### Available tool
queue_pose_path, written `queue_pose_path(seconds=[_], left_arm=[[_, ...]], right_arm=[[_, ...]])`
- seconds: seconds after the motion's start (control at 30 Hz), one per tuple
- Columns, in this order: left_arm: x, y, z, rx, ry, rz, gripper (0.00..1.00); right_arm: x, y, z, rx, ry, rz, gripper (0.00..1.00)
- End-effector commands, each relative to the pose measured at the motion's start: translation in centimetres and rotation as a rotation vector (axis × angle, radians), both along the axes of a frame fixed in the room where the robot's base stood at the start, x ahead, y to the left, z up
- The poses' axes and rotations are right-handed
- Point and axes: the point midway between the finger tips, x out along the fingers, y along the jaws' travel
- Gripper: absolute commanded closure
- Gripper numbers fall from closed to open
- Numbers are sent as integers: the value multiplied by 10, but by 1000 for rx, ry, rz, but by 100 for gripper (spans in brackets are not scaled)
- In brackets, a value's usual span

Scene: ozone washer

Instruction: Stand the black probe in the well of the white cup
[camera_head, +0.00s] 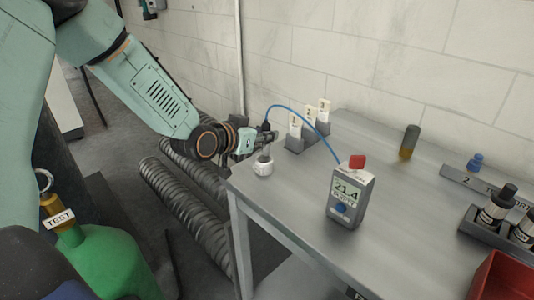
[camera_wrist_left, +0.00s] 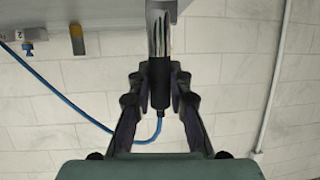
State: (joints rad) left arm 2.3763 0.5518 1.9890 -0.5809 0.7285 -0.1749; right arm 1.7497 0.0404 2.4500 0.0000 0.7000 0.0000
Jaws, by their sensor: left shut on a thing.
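My left gripper (camera_head: 268,136) is above the near left corner of the table, shut on the black probe (camera_head: 264,128). In the left wrist view the dark body of the probe (camera_wrist_left: 160,84) stands between the two fingers (camera_wrist_left: 160,92), with its shiny metal shaft pointing to the top of the picture. The white cup (camera_head: 263,166) stands on the table directly below the gripper. The shaft's lower end meets the cup's top in the head view; I cannot tell whether it is inside the well. A blue cable (camera_head: 308,118) runs from the probe to the meter (camera_head: 346,196).
A dark and amber cylinder (camera_head: 409,142), a bottle rack (camera_head: 480,225) and a red bin (camera_head: 503,280) are to the right.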

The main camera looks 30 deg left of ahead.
Motion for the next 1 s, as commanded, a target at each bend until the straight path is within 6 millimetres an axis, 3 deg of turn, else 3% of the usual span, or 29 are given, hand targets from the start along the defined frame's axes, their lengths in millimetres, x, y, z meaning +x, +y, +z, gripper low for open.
queue_pose_path(seconds=[0.43,0.8,0.83,1.0], left_arm=[[2,-1,-47,2,1,-2,100],[4,-1,-50,0,-2,-1,100],[4,-1,-50,0,-2,-1,81],[4,-1,-49,0,-1,-1,67]], right_arm=[[0,0,-9,0,0,1,60],[0,0,-10,0,0,0,60],[0,0,-10,0,0,0,60],[0,0,-10,0,0,0,60]])
